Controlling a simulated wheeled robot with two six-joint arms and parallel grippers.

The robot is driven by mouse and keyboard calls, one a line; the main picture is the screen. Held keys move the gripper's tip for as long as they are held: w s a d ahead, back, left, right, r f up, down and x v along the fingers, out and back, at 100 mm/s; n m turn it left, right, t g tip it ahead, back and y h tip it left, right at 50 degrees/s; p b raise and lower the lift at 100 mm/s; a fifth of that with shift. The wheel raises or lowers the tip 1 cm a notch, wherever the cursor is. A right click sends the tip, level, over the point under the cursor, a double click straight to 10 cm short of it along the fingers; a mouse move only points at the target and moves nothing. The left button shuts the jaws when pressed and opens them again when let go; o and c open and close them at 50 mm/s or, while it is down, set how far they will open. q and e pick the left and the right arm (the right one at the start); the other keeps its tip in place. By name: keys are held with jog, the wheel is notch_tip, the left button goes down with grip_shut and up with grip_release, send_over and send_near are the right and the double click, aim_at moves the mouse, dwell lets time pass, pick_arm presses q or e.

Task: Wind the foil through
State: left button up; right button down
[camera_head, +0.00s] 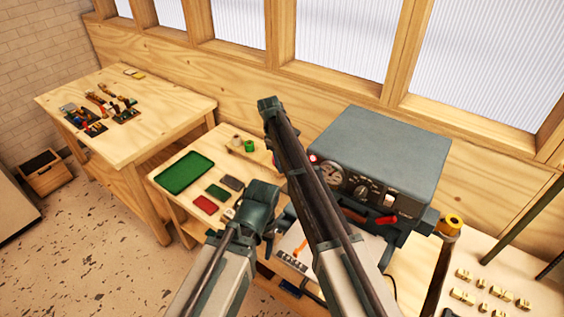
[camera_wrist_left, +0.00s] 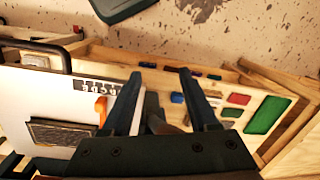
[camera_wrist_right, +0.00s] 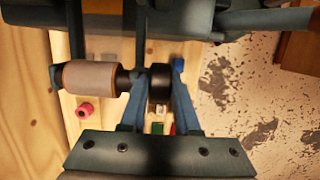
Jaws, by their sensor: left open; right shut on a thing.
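A grey machine (camera_head: 385,165) with a dial, knobs and a red part on its front stands on the bench. In the right wrist view, a pale roll (camera_wrist_right: 92,78) with brownish ends sits on a dark shaft. My right gripper (camera_wrist_right: 159,82) is shut on a black wheel (camera_wrist_right: 159,92) on the same shaft, beside the roll. My left gripper (camera_wrist_left: 163,70) is open and empty, pointing over the low table near a white board (camera_wrist_left: 60,105) with an orange part. I cannot make out a foil strip. My arms hide part of the machine's front in the head view.
A green tray (camera_head: 185,172) and small coloured blocks lie left of the machine. A yellow spool (camera_head: 453,221) stands at its right. Several brass pieces (camera_head: 497,290) lie on a table at lower right. A second table (camera_head: 150,100) with tools stands at far left.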

jog(key=shift+t+y, duration=0.3)
jog(key=shift+y, duration=0.2)
jog(key=c, duration=0.6)
grip_release()
jog(key=shift+c, duration=0.2)
jog(key=shift+r, duration=0.1)
jog(key=r+p, duration=0.7)
jog(key=shift+w+a+r+p, duration=0.15)
jog(key=shift+w+a+p, duration=0.15)
jog(key=shift+a+p, duration=0.1)
